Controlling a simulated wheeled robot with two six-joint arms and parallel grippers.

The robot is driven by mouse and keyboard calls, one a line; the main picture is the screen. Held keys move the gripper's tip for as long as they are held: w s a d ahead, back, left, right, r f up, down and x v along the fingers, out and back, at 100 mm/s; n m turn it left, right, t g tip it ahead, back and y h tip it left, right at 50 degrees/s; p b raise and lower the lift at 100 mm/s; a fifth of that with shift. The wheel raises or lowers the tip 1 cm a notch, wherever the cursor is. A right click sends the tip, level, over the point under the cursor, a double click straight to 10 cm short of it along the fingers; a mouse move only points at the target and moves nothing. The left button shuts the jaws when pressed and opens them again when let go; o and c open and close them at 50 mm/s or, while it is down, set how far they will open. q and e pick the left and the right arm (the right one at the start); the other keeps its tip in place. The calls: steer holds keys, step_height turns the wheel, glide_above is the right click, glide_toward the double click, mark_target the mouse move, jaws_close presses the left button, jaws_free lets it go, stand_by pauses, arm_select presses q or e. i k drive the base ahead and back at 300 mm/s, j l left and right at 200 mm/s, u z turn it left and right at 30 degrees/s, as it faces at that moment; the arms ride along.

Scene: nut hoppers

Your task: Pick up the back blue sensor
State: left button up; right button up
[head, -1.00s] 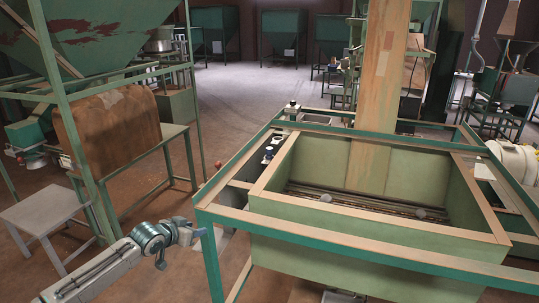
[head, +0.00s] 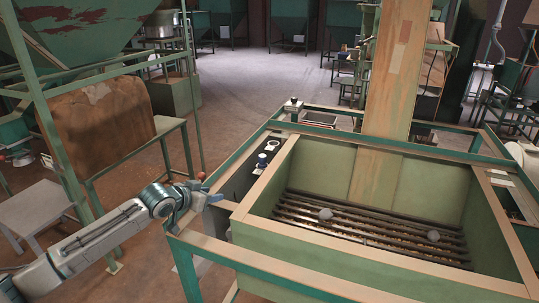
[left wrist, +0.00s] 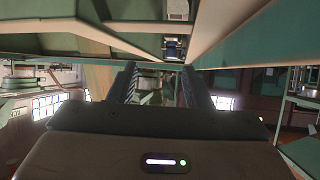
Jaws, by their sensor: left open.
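My left gripper (head: 213,197) is open and appears empty at the frame's left edge, apart from the sensor and nearer to me. Its fingers also show in the left wrist view (left wrist: 160,78). My right gripper is out of view.
The green hopper (head: 350,275) has bars and two grey lumps inside. Its teal frame rail (head: 232,160) runs beside my left arm. A brown sack (head: 95,135) is at left; open floor lies behind.

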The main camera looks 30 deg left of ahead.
mark_target(262, 157)
steer(key=i+j, duration=0.1)
steer(key=i, duration=1.05)
